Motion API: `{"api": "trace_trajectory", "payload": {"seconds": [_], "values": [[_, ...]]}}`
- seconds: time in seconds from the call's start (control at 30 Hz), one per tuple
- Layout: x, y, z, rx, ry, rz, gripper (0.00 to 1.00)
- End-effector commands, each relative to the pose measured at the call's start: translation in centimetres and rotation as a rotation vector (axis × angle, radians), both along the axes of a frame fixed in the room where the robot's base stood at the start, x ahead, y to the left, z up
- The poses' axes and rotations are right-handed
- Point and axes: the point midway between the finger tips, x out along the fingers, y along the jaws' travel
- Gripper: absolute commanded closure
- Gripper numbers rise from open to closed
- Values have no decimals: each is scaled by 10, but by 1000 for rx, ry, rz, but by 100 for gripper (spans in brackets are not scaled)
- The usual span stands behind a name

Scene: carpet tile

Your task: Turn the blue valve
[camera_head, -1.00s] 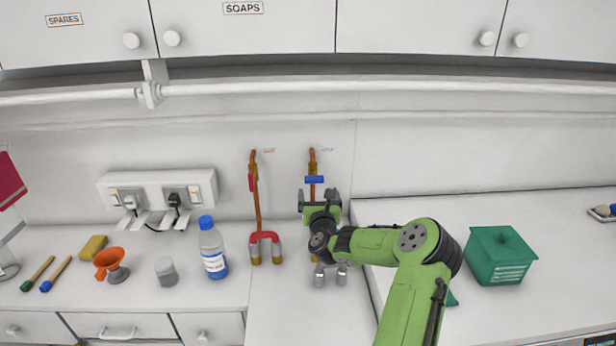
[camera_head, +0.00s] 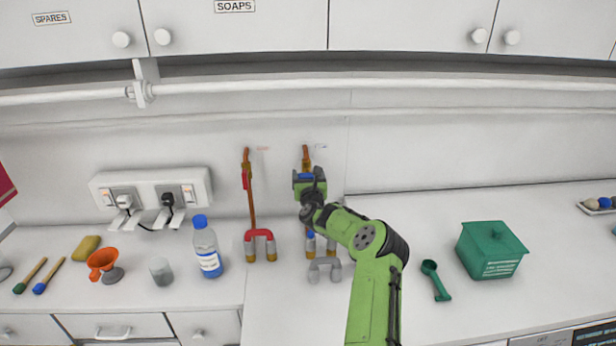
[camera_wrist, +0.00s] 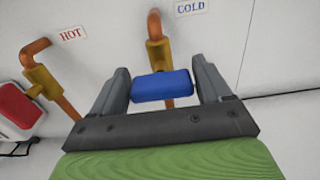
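The blue valve handle (camera_wrist: 162,87) is a flat bar set crosswise on the orange COLD pipe (camera_wrist: 155,27) on the wall. In the wrist view my gripper (camera_wrist: 159,66) is open, with one finger near each end of the handle. I cannot tell whether either finger touches it. In the head view my gripper (camera_head: 309,179) is in front of the cold pipe (camera_head: 306,155) and a little of the blue handle (camera_head: 306,177) shows there; the rest is hidden.
The HOT pipe with its red handle (camera_head: 246,180) is to the left. A green box (camera_head: 491,252) and a green scoop (camera_head: 435,280) are to the right.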

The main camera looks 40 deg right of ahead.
Motion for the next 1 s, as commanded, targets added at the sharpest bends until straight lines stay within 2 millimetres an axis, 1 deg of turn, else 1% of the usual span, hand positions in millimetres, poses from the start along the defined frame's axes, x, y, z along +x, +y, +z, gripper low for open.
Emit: {"api": "trace_trajectory", "payload": {"seconds": [0.03,0.2,0.57,0.77,1.0], "values": [[0,0,0,0,0,0,31],[0,0,0,-1,-1,0,57],[1,1,0,-47,36,1,58],[1,1,-1,-145,118,0,58],[2,3,-2,-314,258,-1,58]]}}
